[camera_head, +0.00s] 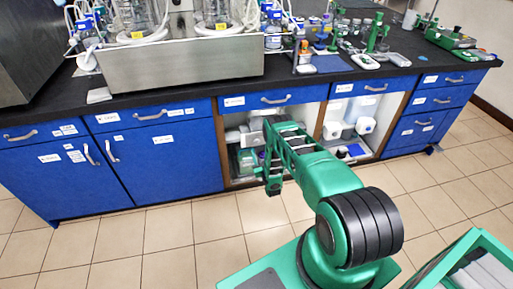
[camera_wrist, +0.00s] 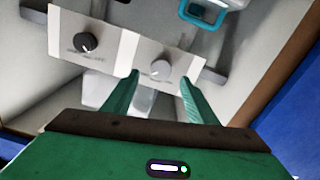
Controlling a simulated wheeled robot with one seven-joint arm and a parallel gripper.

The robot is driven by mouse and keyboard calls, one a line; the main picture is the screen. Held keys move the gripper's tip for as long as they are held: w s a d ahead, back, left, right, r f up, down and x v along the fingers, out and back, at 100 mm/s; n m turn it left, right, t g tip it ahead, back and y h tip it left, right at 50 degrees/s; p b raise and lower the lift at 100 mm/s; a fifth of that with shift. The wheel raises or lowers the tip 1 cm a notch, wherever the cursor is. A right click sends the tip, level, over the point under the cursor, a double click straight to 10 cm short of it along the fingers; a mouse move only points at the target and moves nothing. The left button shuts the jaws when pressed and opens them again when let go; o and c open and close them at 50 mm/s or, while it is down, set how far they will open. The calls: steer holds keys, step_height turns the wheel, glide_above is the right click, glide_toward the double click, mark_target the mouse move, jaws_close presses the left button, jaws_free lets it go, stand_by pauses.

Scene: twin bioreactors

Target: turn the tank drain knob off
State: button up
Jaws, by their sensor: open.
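A pale panel (camera_wrist: 122,52) carries two knobs in the wrist view. A black knob (camera_wrist: 85,42) is at its left, and a light grey knob (camera_wrist: 161,69) is at its right. Small lettering under both is too blurred to read. My gripper (camera_wrist: 159,77) is open, with one fingertip to each side of the grey knob. The fingertips look close to the panel, but I cannot tell whether they touch the knob. In the head view my green arm reaches into the open cabinet under the bench, and the knobs cannot be made out there.
The open cabinet's blue drawer (camera_head: 270,99) is above my arm. White containers (camera_head: 365,125) stand in the compartment to the right. A turquoise-trimmed container (camera_wrist: 205,12) is beyond the panel, and a cabinet side wall is at the right. The tiled floor (camera_head: 170,235) in front is clear.

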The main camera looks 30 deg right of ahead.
mark_target(257, 143)
steer(key=shift+x, duration=2.75)
steer(key=shift+a, duration=0.1)
steer(key=c, duration=1.1)
